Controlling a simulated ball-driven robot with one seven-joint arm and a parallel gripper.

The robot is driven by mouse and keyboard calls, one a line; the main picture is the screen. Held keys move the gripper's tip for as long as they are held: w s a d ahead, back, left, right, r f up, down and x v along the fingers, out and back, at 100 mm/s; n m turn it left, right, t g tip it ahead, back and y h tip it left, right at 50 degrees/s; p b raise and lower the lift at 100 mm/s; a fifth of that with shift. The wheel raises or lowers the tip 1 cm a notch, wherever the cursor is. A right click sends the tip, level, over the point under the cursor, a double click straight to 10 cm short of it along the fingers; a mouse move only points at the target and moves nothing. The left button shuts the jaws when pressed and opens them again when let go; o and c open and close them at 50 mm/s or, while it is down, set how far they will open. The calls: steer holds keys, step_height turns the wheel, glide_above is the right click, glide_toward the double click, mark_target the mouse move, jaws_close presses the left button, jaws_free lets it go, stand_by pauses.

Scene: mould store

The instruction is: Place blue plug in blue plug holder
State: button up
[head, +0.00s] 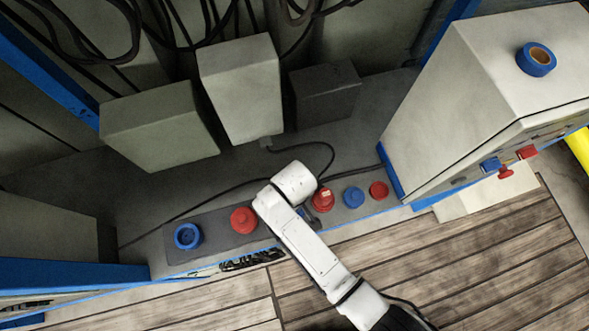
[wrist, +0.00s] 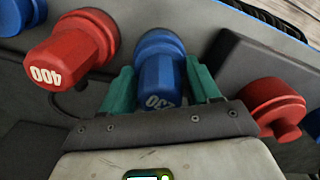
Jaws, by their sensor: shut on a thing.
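In the wrist view, my gripper (wrist: 160,75) has its two green fingers closed on either side of a blue plug (wrist: 162,68). The plug has white digits, partly covered, on its end face. I cannot tell whether it is seated or lifted. In the head view, my white arm hides the gripper and most or all of this plug. A blue ring-shaped holder (head: 187,236) with a dark centre sits at the left end of the dark panel, apart from my arm. Another blue plug (head: 353,196) stands to the right of my arm.
A red plug (head: 378,189) stands further right. Grey boxes (head: 240,88) stand behind, a cabinet (head: 500,60) at right.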

steer(key=shift+f, duration=0.1)
stand_by(0.3)
steer(key=o, duration=1.4)
step_height(320, 180, up, 8)
steer(key=p, duration=0.7)
steer(key=shift+f+p, duration=0.2)
steer(key=shift+p, duration=0.15)
